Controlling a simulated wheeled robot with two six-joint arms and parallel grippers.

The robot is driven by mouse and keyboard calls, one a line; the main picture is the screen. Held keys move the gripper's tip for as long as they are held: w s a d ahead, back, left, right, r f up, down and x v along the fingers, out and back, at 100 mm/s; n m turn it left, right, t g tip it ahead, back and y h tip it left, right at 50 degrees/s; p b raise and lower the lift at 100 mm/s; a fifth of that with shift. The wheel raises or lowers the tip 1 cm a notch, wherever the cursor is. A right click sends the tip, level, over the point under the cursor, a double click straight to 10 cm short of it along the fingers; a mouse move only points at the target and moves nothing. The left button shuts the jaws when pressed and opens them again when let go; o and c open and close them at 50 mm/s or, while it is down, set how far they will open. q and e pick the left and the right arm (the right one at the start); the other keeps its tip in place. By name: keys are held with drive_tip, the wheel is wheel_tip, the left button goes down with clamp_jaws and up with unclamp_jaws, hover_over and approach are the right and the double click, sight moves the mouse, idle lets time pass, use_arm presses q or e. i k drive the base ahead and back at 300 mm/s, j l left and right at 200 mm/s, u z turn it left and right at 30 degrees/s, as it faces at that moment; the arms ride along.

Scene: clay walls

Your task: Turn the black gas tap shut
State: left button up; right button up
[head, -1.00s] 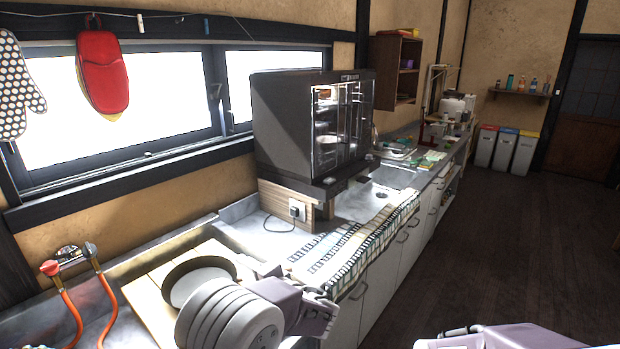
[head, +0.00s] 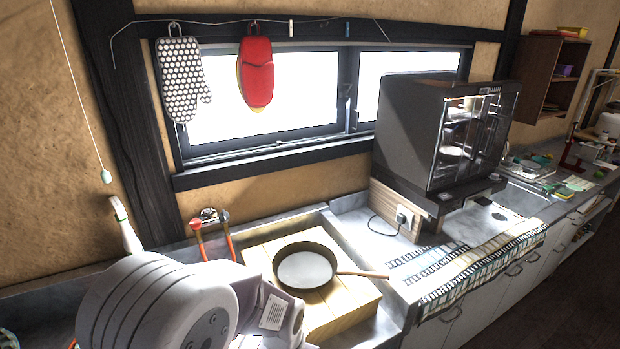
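A pair of gas taps (head: 209,215) sits low by the wall, left of the wooden board. My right gripper is not in view.
A black pan (head: 306,268) with a wooden handle rests on the wooden board (head: 343,314). Oven mitts (head: 183,80) hang above. A dark glass-fronted cabinet (head: 420,140) stands on the counter at right.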

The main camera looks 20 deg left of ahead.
sight(223, 216)
drive_tip(key=u, duration=1.6)
